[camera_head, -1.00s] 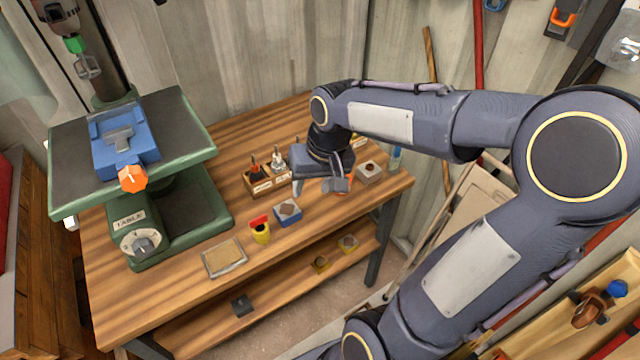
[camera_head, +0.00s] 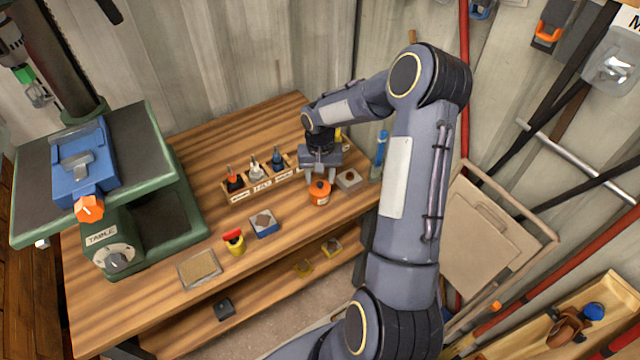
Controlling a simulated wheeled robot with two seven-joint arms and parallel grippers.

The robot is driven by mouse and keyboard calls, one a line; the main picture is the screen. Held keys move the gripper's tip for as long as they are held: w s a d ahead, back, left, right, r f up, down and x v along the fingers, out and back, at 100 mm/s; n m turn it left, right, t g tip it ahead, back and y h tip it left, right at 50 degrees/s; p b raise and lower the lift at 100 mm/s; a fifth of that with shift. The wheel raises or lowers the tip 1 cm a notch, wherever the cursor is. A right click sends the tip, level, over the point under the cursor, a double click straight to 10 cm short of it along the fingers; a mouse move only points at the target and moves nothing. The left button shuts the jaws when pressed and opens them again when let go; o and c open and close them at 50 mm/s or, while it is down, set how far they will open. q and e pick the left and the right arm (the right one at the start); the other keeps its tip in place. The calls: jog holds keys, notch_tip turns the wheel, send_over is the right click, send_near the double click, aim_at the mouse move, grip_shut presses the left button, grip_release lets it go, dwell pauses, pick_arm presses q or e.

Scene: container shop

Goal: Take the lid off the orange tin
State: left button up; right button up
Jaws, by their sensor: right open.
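The orange tin (camera_head: 320,194) stands upright on the wooden workbench (camera_head: 210,150), near its front right edge. It has a dark knob or disc on top, and its lid appears to be on. My right gripper (camera_head: 321,174) points down just behind and above the tin. Its fingers are apart and nothing shows between them; whether they touch the tin I cannot tell. My left gripper is out of view.
A grey block (camera_head: 348,180) sits close right of the tin. A wooden rack (camera_head: 262,184) with several small bottles stands left of it. A blue box (camera_head: 264,224), a yellow-and-red item (camera_head: 234,241) and a tray (camera_head: 199,268) lie along the front. A green drill press (camera_head: 150,210) fills the left.

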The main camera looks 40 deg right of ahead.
jog(key=shift+f, duration=0.9)
jog(key=shift+c, duration=0.3)
grip_shut()
jog(key=shift+r, duration=0.1)
